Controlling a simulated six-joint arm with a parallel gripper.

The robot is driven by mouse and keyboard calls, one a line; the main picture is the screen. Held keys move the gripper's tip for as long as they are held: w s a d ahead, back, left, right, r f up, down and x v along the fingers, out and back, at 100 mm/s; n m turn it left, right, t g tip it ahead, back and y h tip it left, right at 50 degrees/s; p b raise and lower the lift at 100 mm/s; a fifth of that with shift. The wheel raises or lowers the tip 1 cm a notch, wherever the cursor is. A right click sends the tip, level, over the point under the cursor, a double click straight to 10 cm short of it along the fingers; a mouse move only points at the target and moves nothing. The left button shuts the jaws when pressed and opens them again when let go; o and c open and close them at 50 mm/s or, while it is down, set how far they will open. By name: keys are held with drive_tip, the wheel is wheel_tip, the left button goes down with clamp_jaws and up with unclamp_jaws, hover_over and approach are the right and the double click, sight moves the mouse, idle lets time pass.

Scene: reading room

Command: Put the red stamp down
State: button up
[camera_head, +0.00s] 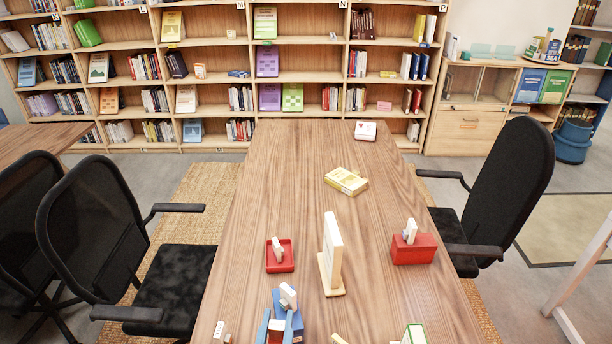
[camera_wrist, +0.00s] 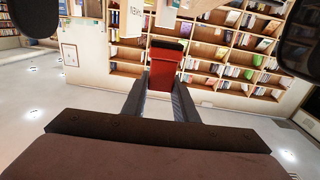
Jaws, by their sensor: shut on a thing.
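In the wrist view my gripper (camera_wrist: 164,96) is shut on the red stamp (camera_wrist: 165,62), a red block with a dark end, held between two grey fingers.
A red tray (camera_head: 285,266) and a red box (camera_head: 415,250) carry small pale pieces. A white upright panel (camera_head: 333,245) stands between them. A yellow book (camera_head: 346,181) lies behind. Small pieces lie at the front. Black chairs flank the table.

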drive_tip(key=w+d+r+m+g+h+p, duration=0.1)
drive_tip(key=w+d+r+m+h+p, duration=0.15)
drive_tip(key=r+p, duration=0.6)
drive_tip(key=w+d+r+m+h+p, duration=0.1)
drive_tip(key=w+d+r+h+p, duration=0.35)
drive_tip(key=r, duration=0.75)
drive_tip(key=d+f+b, duration=0.4)
drive_tip(key=f+b, duration=0.1)
drive_tip(key=f, duration=0.5)
drive_tip(key=d+f+m+b, duration=0.1)
drive_tip(key=d+f+b, duration=0.3)
drive_tip(key=f, duration=0.7)
drive_tip(key=d+f+g+b, duration=0.1)
drive_tip(key=d+f+b, duration=0.4)
drive_tip(key=f, duration=0.6)
drive_tip(key=shift+s+d+f+h+b, duration=0.2)
drive_tip(key=shift+s+d+h+b, duration=0.15)
drive_tip(key=shift+s, duration=0.1)
drive_tip(key=shift+a, duration=0.15)
